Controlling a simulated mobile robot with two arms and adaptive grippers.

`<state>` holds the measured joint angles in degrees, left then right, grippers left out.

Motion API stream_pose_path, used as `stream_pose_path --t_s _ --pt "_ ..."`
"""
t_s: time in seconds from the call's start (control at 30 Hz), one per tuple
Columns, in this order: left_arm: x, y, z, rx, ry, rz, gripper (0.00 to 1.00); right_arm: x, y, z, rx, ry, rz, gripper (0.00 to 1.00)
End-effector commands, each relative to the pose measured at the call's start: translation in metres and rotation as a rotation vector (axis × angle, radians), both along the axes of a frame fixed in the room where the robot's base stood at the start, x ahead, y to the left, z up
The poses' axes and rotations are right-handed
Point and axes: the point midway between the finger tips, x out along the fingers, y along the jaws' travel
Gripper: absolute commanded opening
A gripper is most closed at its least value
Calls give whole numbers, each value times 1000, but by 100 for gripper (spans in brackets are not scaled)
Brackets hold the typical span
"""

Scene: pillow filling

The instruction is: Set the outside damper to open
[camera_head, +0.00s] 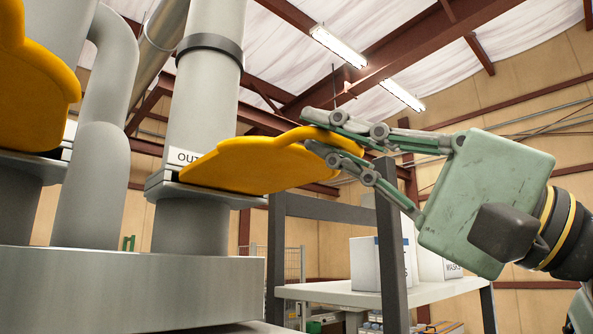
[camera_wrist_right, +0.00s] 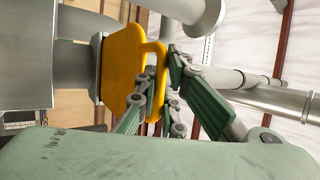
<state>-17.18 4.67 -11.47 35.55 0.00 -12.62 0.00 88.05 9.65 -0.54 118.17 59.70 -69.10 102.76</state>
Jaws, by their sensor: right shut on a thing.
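The outside damper is a yellow plate (camera_head: 245,168) set in a slot of the grey vertical duct, beside a white label partly reading "OUT". The plate sticks out of the slot toward the right in the head view. My right gripper (camera_head: 335,140) is shut on the handle end of this plate, with one finger above and one below. In the right wrist view the yellow plate (camera_wrist_right: 122,68) and its handle loop sit between the green fingers (camera_wrist_right: 160,85). The plate's inner edge is hidden in the slot. My left gripper is not in view.
A second yellow damper plate (camera_head: 35,95) sticks out of another duct at the left edge. A grey metal housing (camera_head: 130,290) lies below the ducts. A dark frame post (camera_head: 392,245) and a shelf (camera_head: 345,296) with white boxes stand behind my right gripper.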

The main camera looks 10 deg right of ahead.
Motion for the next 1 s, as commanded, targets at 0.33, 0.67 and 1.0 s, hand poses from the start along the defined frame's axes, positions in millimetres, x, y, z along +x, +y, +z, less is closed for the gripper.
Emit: stream_pose_path --t_s 0.33,0.67,1.0 --pt "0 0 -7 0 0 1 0 -18 -10 -3 -13 -2 1 0" --pt "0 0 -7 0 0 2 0 -18 -9 -3 -13 -1 4 16" --pt "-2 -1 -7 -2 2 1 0 -18 -13 -2 -5 0 2 16"
